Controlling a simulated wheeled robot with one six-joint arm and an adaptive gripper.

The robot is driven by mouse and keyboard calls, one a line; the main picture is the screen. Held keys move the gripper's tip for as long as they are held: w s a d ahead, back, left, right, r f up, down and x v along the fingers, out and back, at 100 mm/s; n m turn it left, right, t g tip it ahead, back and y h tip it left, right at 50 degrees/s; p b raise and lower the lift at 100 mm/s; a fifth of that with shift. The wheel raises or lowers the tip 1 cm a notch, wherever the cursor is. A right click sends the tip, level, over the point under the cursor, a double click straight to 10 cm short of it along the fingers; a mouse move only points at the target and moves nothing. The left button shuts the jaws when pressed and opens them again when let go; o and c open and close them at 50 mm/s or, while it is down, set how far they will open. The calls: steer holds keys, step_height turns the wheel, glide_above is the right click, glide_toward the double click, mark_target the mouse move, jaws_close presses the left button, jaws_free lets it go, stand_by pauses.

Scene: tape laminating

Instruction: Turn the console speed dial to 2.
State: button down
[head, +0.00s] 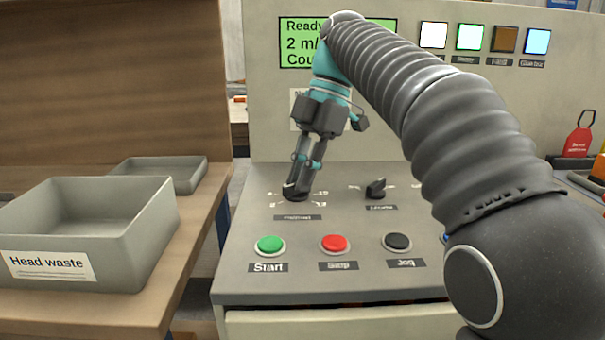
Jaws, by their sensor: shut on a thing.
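The grey console (235,278) carries two dials on its sloped top. My gripper (298,186) points down and is shut on the left dial (295,195), whose knob is mostly hidden between the fingertips. Small scale marks surround this dial, too small to read surely, and the label below it (297,217) is blurred. The right dial (376,189) is a dark pointer knob standing free, its label also blurred. Which of the two is the speed dial I cannot tell from the labels. The green display (296,43) reads "Ready" and "2 m/", partly hidden by my arm.
Green Start (270,245), red (335,243) and black (397,242) buttons lie in front of the dials. Lit squares (470,37) line the back panel. A "Head waste" bin (140,250) and a smaller tray (190,178) stand on the wooden bench at left.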

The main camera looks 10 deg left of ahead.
stand_by(0.3)
steer(key=c, duration=1.2)
jaws_free()
